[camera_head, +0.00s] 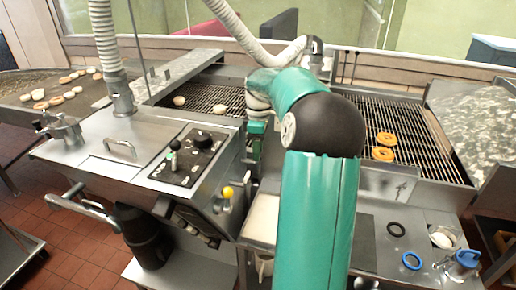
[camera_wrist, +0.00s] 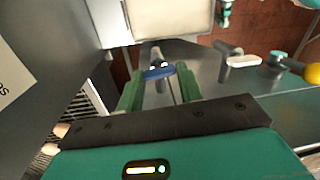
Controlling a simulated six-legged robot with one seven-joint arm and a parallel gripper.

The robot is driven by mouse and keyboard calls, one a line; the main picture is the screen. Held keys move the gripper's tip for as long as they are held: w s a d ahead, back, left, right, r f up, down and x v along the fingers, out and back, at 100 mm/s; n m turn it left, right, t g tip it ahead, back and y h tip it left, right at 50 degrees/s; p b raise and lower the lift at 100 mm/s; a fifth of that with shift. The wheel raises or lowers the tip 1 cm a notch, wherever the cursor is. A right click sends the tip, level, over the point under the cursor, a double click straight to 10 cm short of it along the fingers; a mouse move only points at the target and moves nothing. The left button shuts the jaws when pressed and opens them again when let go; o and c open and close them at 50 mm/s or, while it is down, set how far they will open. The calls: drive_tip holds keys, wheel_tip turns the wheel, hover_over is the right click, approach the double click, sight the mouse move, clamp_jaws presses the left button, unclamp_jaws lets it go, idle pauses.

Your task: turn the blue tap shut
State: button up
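The blue tap (camera_wrist: 157,73) shows in the wrist view as a flat blue handle, lying crosswise just beyond or between my fingertips. My gripper (camera_wrist: 161,80) has its two green fingers apart, one on each side of the handle. I cannot tell whether either finger touches it. In the head view my gripper (camera_head: 256,132) hangs beside the right side of the steel machine, pointing down. My arm covers much of that area, and the blue tap is not visible there.
The steel machine (camera_head: 130,150) has a control panel (camera_head: 188,155) and a yellow knob (camera_head: 228,192), seen also in the wrist view (camera_wrist: 312,73). Wire racks with rings (camera_head: 383,154) stand behind.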

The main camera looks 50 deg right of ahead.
drive_tip(key=c, duration=0.4)
drive_tip(key=shift+m, duration=0.8)
drive_tip(key=o, duration=1)
wheel_tip(320, 180, up, 14)
drive_tip(key=d, duration=0.1)
drive_tip(key=shift+w+d, duration=0.15)
drive_tip(key=shift+w, duration=0.15)
